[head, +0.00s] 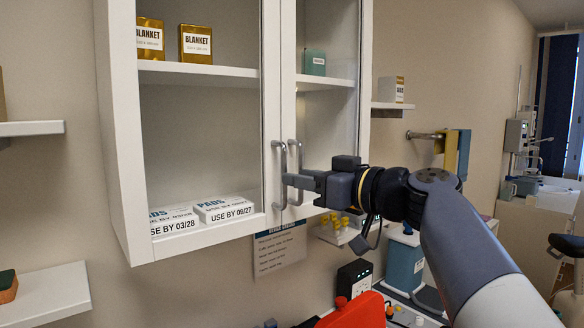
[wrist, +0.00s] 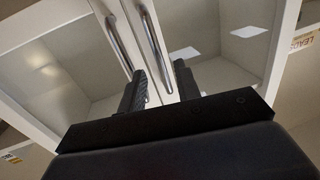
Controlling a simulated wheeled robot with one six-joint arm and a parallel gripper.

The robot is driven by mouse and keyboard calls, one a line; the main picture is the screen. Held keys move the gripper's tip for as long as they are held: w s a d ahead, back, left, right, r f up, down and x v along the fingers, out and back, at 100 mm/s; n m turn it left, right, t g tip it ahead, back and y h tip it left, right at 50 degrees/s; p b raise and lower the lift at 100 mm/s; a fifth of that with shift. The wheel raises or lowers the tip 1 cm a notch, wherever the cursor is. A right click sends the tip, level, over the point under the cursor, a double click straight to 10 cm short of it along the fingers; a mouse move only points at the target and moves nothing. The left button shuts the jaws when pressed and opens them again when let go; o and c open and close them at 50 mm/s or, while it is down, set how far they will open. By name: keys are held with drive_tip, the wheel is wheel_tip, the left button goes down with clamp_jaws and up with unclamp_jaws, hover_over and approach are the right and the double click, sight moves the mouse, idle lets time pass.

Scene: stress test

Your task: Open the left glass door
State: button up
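The left glass door (head: 271,110) is a white frame with a clear pane on the wall cabinet, and it looks closed. Contact cannot be told.
Behind the glass are blanket boxes (head: 195,44) and pads boxes (head: 222,208). A white shelf (head: 45,297) is at lower left, another shelf (head: 32,128) above it. A small shelf (head: 393,106) is right of the cabinet. A red item (head: 352,312) is below.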

drive_tip(key=shift+p+x, duration=0.3)
drive_tip(key=shift+x, duration=0.9)
drive_tip(key=shift+c, duration=0.4)
clamp_jaws()
